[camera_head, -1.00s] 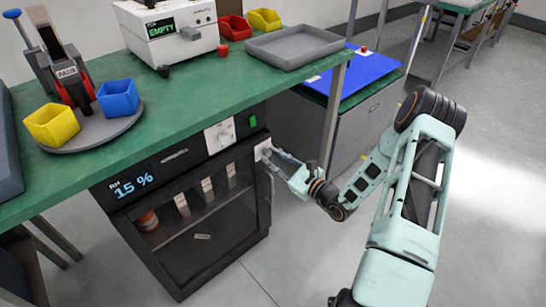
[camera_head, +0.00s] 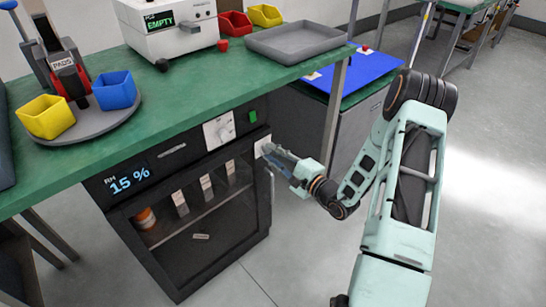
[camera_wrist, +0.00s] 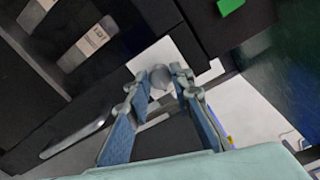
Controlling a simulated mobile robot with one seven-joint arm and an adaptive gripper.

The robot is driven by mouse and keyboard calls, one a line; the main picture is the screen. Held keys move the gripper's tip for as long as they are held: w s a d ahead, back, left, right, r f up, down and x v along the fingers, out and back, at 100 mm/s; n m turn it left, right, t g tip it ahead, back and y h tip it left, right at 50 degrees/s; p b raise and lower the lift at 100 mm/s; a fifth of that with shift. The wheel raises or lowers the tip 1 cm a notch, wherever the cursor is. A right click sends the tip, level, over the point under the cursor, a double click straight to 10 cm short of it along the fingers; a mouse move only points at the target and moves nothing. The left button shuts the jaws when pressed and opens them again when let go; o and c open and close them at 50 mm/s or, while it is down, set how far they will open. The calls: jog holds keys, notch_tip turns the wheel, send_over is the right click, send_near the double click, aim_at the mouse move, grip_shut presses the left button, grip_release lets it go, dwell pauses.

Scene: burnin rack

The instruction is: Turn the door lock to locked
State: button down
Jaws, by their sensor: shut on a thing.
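The door lock (camera_wrist: 160,77) is a grey knob on a white plate (camera_wrist: 198,74) in the wrist view. In the head view the white plate (camera_head: 262,146) shows at the upper right of the black cabinet's glass door (camera_head: 215,212), and my gripper covers the knob. My gripper (camera_wrist: 162,82) has its two fingers on either side of the knob and is shut on it. In the head view my gripper (camera_head: 272,152) reaches the plate from the right. The knob's exact turn and any lock markings are too small to read.
The cabinet shows "RH 15 %" on its display (camera_head: 125,181) and has a white dial (camera_head: 219,131) and a green button (camera_head: 252,117). A door handle (camera_wrist: 80,135) runs beside the lock. The green bench top (camera_head: 190,108) overhangs above. Open floor lies to the right.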

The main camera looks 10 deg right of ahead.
jog(key=shift+n+b, duration=0.5)
jog(key=shift+n, duration=0.5)
jog(key=c, duration=1.7)
grip_release()
jog(key=v, duration=1.2)
